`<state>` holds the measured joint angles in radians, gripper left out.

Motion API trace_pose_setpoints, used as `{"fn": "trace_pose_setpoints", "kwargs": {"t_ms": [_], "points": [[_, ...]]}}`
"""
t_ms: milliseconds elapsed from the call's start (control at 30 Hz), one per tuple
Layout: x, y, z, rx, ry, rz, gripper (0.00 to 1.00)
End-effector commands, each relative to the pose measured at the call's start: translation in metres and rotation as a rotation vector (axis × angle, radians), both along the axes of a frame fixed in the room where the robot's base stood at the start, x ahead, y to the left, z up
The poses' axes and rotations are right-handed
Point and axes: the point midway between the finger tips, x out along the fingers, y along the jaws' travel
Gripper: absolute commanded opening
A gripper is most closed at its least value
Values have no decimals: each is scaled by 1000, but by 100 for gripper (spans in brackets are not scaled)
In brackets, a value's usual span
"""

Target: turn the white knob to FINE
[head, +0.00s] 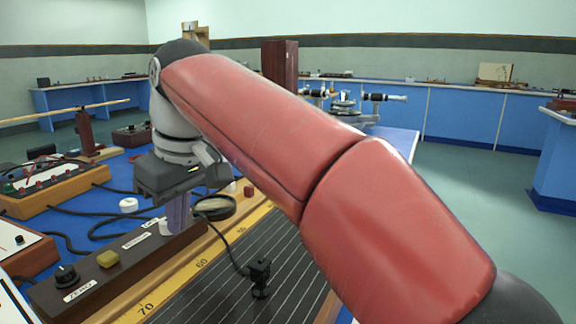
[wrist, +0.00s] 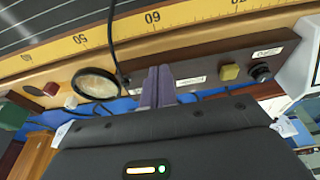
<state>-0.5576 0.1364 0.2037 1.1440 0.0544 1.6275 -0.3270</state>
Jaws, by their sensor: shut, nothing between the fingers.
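My gripper (head: 179,226) is shut and points down at a dark brown control box (head: 92,292). Its fingertips are at the far end of the box. A small white knob (head: 165,228) shows just left of the fingertips, partly covered by them; I cannot tell whether they touch it. White labels stand on the box near the knob, too small to read, so its setting cannot be told. In the wrist view the shut fingers (wrist: 158,90) reach the box (wrist: 208,58) and hide the knob.
The box also carries a yellow button (head: 108,258) and a black knob (head: 66,275) labelled ZERO. A round magnifier lens (head: 214,207) stands close right of the fingers. A yellow scale (head: 190,273) runs alongside. A white cylinder (head: 128,205) and cables lie on the blue bench.

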Motion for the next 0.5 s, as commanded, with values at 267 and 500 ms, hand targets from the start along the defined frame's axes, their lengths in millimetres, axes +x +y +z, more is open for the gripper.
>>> {"fn": "trace_pose_setpoints", "kwargs": {"t_ms": [267,500], "points": [[-3,-4,0,1,0,0,0],[-4,-7,16,1,0,0,0]]}}
